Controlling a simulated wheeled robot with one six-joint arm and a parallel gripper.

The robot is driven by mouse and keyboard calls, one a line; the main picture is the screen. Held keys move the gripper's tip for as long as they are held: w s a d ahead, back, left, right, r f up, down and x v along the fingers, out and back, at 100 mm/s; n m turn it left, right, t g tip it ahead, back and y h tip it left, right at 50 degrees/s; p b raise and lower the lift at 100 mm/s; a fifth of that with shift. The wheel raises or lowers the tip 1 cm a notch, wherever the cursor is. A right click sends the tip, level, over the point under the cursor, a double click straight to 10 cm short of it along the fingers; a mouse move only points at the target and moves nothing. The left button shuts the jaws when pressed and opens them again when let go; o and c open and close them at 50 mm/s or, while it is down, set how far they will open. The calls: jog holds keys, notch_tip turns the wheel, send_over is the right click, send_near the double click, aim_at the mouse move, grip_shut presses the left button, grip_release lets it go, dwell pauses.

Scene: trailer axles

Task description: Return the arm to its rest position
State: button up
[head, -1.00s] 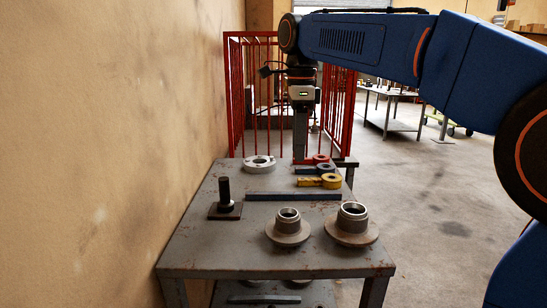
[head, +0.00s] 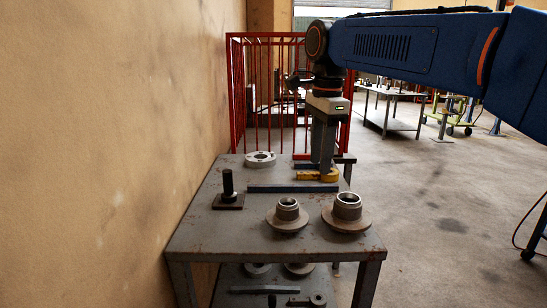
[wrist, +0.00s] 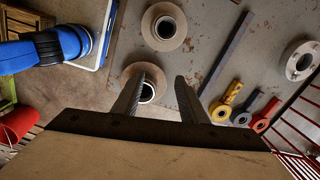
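My blue arm reaches in from the right in the head view, with its wrist hanging down over the metal table (head: 215,240). My gripper (head: 323,168) points down above the table's right side, in front of the wrenches. In the wrist view my gripper (wrist: 160,95) shows two fingers spread apart with nothing held between them. A flanged hub (wrist: 147,92) shows beyond the fingers, partly covered by the left one. How high the fingertips are above the table is hard to tell.
The table holds two hubs (head: 287,217) (head: 347,214), a flat bar (head: 290,189), a stud on a plate (head: 228,192), a white ring (head: 260,158) and a yellow wrench (head: 318,176). Blue (wrist: 243,113) and red (wrist: 262,120) wrenches lie beside it. A red cage (head: 237,95) stands behind; a wall is left.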

jog(key=s+d+f+n+t, duration=0.2)
jog(key=s+d+f+n, duration=0.5)
jog(key=s+f, duration=0.5)
jog(key=s+d+f+n+t, duration=0.2)
jog(key=s+d+f+n, duration=0.6)
jog(key=s+d+f, duration=0.2)
notch_tip(320, 180, down, 3)
jog(key=shift+s+d+f, duration=0.1)
jog(key=shift+s+d, duration=0.3)
jog(key=shift+s, duration=0.75)
